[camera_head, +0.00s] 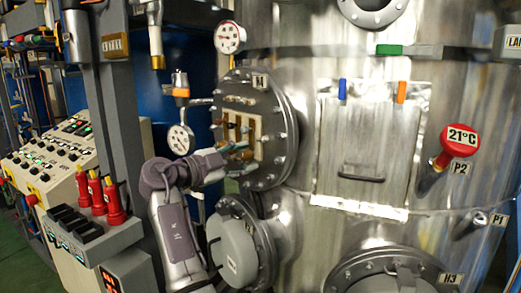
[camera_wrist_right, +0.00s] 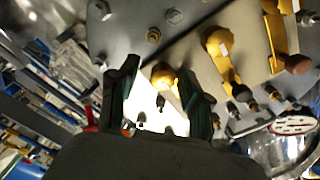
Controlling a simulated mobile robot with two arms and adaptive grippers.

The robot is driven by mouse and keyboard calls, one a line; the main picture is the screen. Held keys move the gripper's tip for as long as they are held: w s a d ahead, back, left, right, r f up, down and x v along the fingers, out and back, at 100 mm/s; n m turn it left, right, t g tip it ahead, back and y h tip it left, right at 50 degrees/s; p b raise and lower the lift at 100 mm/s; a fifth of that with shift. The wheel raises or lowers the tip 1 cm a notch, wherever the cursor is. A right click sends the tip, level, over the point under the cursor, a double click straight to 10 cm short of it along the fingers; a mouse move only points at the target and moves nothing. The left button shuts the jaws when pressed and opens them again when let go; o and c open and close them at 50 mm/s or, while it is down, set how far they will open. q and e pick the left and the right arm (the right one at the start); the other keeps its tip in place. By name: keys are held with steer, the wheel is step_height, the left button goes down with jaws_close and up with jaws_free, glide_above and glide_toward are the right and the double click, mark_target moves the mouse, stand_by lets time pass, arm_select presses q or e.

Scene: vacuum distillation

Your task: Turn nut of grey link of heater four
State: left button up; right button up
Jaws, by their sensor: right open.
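Heater four is the round grey flange (camera_head: 287,125) with a small label that seems to read H4, on the steel tank. Its terminal panel (camera_head: 257,150) carries several brass-coloured links and studs. My right gripper (camera_head: 243,149) is at the panel's lower left. In the right wrist view the gripper (camera_wrist_right: 156,70) is open, its two dark fingers on either side of a brass nut (camera_wrist_right: 163,76). A bright pale strip (camera_wrist_right: 148,101) shows below the nut; I cannot tell whether it is the grey link. Contact with the nut cannot be judged. My left gripper is not in view.
Two gauges (camera_head: 229,37) (camera_head: 181,139) and an orange-topped valve (camera_head: 180,92) sit close left of the flange. Brass links (camera_wrist_right: 222,55) stand right of the fingers in the wrist view. A control console (camera_head: 55,150) is at far left.

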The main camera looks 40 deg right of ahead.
steer(key=shift+w, duration=0.1)
steer(key=shift+a, duration=0.2)
steer(key=shift+d, duration=0.1)
jaws_close()
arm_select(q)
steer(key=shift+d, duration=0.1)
